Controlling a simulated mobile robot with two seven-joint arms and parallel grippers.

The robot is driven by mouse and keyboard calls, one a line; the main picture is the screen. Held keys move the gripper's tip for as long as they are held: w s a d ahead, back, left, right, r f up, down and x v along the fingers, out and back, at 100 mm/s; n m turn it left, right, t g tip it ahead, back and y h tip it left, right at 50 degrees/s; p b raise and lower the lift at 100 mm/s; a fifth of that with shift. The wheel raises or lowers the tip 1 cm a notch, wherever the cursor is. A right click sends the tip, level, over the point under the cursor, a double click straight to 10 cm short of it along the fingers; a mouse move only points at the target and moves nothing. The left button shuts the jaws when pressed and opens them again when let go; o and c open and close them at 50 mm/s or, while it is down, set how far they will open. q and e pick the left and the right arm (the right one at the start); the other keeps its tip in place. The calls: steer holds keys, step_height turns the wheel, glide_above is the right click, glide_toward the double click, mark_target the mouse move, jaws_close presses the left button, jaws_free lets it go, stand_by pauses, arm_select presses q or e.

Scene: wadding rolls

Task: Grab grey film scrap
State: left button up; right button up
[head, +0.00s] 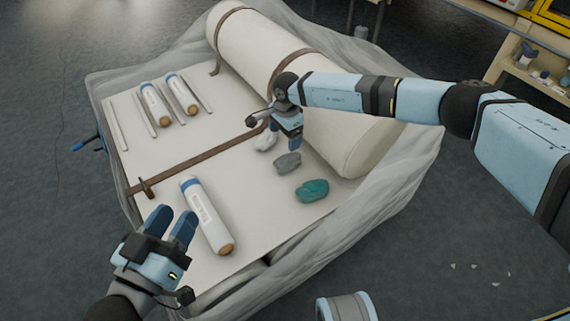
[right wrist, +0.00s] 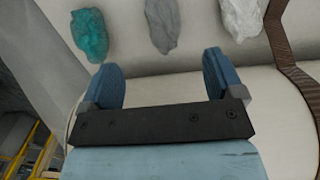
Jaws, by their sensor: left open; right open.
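The grey film scrap (head: 287,162) lies crumpled on the white board between a white scrap (head: 265,141) and a teal scrap (head: 312,190). In the right wrist view the grey scrap (right wrist: 162,25) sits beyond and between the fingertips, apart from them. My right gripper (head: 293,140) is over the board just above the grey scrap in the head view. In the right wrist view my right gripper (right wrist: 163,75) is open and empty. My left gripper (head: 171,222) is open and empty near the board's front left edge.
A large white roll (head: 345,130) lies along the board's back right side. A labelled small roll (head: 207,215) lies near the left gripper. Two more rolls and thin rods lie at the far left. A brown strap (head: 195,160) crosses the board.

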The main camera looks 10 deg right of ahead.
mark_target(287, 157)
steer(key=f+b, duration=0.1)
steer(key=f, duration=0.1)
steer(key=f+b, duration=0.1)
steer(key=f, duration=0.2)
steer(key=w+d+f+b, duration=0.1)
steer(key=f, duration=0.2)
step_height(287, 157, down, 5)
steer(key=b, duration=0.2)
steer(key=shift+s+b, duration=0.1)
steer(key=shift+b, duration=0.3)
steer(key=shift+f, duration=0.25)
steer(key=shift+r, duration=0.1)
steer(key=shift+c, duration=0.7)
steer(key=c, duration=0.7)
steer(key=shift+c, duration=0.9)
arm_select(q)
steer(key=f+m, duration=0.1)
steer(key=w+f, duration=0.1)
steer(key=f+m, duration=0.1)
steer(key=f, duration=0.1)
steer(key=shift+w+a+m+g, duration=0.25)
steer(key=shift+a+m+g, duration=0.05)
steer(key=shift+a, duration=0.05)
